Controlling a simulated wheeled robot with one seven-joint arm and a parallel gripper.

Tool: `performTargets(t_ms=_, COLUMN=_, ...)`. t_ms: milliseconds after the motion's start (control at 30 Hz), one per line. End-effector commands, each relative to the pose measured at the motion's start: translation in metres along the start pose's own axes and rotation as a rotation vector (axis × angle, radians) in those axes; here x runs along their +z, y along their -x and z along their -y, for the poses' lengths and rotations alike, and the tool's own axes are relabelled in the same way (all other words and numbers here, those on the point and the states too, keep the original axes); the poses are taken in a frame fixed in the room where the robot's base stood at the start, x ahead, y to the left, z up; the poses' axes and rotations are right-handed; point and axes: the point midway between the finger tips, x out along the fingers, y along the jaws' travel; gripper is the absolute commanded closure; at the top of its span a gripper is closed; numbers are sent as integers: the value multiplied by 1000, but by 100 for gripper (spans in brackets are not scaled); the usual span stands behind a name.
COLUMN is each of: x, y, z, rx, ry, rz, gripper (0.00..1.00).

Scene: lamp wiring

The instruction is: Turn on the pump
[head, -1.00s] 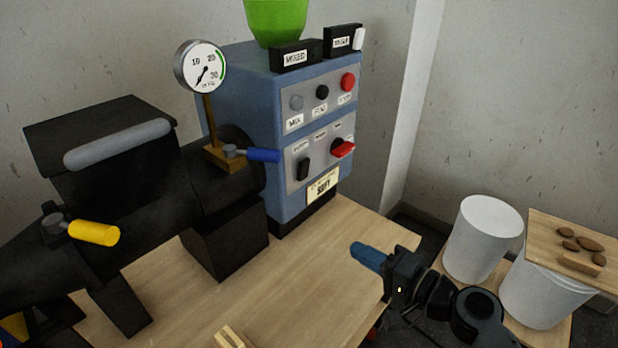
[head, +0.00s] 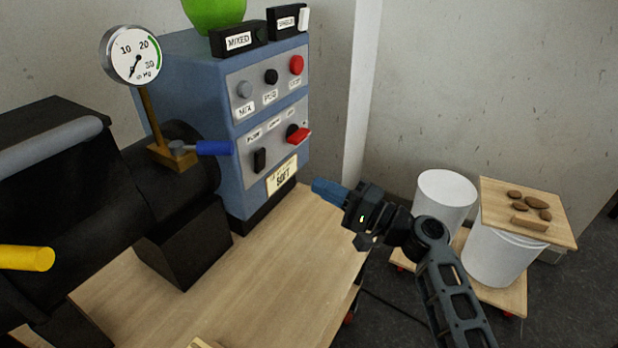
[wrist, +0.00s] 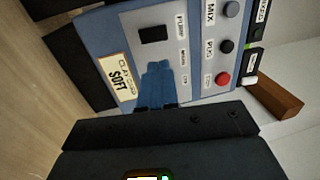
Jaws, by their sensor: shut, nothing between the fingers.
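The blue machine (head: 185,70) carries a grey lower panel with a black rocker switch (head: 259,160) at its left, below a small label. In the wrist view this black switch (wrist: 153,34) sits beside the label reading PUMP. A red-handled rotary switch (head: 299,136) is at the panel's right; my fingers seem to hide it in the wrist view. My gripper (head: 318,186) has blue fingertips, shut and empty. It is right of the machine and apart from the switches in the head view. In the wrist view the fingertips (wrist: 157,66) point at the lower panel.
A black barrel with a blue-handled valve (head: 212,148) and gauge (head: 131,55) stands left of the panel. Mix, pug and red stop buttons (head: 296,65) sit above. White buckets (head: 445,195) stand right. The wooden tabletop (head: 270,270) in front is mostly clear.

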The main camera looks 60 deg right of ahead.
Motion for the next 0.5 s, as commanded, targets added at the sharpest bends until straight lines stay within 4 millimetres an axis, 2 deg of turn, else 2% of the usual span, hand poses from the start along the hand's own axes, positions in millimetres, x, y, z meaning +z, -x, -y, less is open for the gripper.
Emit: performTargets(t_ms=500, x=0, y=-98, z=2, rx=-1, ry=0, rz=2, gripper=100)
